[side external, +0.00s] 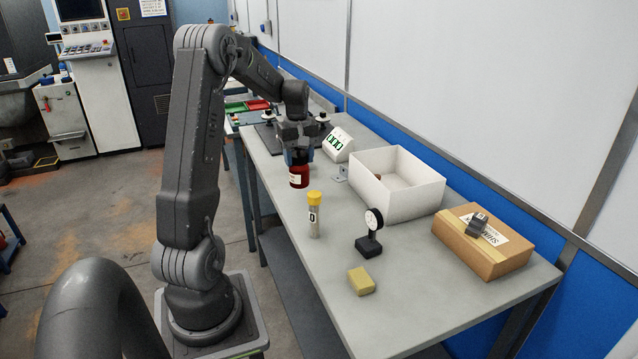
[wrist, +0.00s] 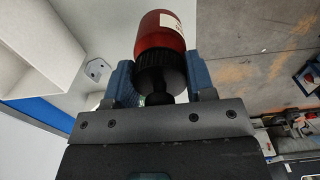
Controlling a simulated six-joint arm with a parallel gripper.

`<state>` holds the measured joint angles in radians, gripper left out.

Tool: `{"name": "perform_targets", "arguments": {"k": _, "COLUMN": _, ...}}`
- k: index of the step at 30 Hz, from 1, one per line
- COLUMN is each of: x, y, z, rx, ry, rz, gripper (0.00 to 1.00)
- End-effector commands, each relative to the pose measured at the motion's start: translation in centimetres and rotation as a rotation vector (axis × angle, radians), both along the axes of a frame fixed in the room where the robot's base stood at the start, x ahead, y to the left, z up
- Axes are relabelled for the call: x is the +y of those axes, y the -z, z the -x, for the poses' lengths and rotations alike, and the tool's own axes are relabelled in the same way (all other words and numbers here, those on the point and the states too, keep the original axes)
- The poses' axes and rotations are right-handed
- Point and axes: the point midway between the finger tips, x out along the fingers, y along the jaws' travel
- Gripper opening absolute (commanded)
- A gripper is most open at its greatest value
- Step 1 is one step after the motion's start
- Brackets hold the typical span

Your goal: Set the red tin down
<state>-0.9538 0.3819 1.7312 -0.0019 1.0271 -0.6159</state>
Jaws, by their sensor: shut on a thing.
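The red tin (side external: 299,177) has a dark cap and a pale label. My gripper (side external: 298,157) is shut on it and points down, with the tin hanging below, near the left edge of the bench. In the wrist view the red tin (wrist: 161,38) shows past the two blue-grey fingers of my gripper (wrist: 160,85), which sit on either side of its black cap. I cannot tell for sure whether the tin's base touches the bench top (side external: 400,295).
A yellow-capped tube (side external: 314,217) stands in front of the tin. A white open box (side external: 405,200), a dial gauge (side external: 371,238), a yellow block (side external: 361,281) and a cardboard box (side external: 475,250) stand to the right. A white display unit (side external: 338,143) stands behind. Clear bench lies between tube and white box.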

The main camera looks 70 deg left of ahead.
Motion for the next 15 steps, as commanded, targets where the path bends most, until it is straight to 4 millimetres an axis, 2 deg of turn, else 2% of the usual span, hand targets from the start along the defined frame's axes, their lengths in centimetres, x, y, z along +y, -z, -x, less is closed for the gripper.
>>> {"name": "perform_targets", "arguments": {"k": 3, "x": -0.8, "y": 1.6, "z": -2.6, "rx": 0.001, "ry": 0.005, "rz": 0.001, "gripper": 0.04}}
{"name": "perform_targets", "arguments": {"k": 6, "x": -1.3, "y": 2.5, "z": -4.0, "rx": 0.000, "ry": 0.003, "rz": 0.001, "gripper": 0.04}}
{"name": "perform_targets", "arguments": {"k": 11, "x": -1.6, "y": 3.2, "z": -5.2, "rx": -0.001, "ry": 0.000, "rz": 0.000, "gripper": 0.04}}
{"name": "perform_targets", "arguments": {"k": 15, "x": -1.6, "y": 4.7, "z": -5.2, "rx": 0.002, "ry": -0.001, "rz": 0.002, "gripper": 0.04}}
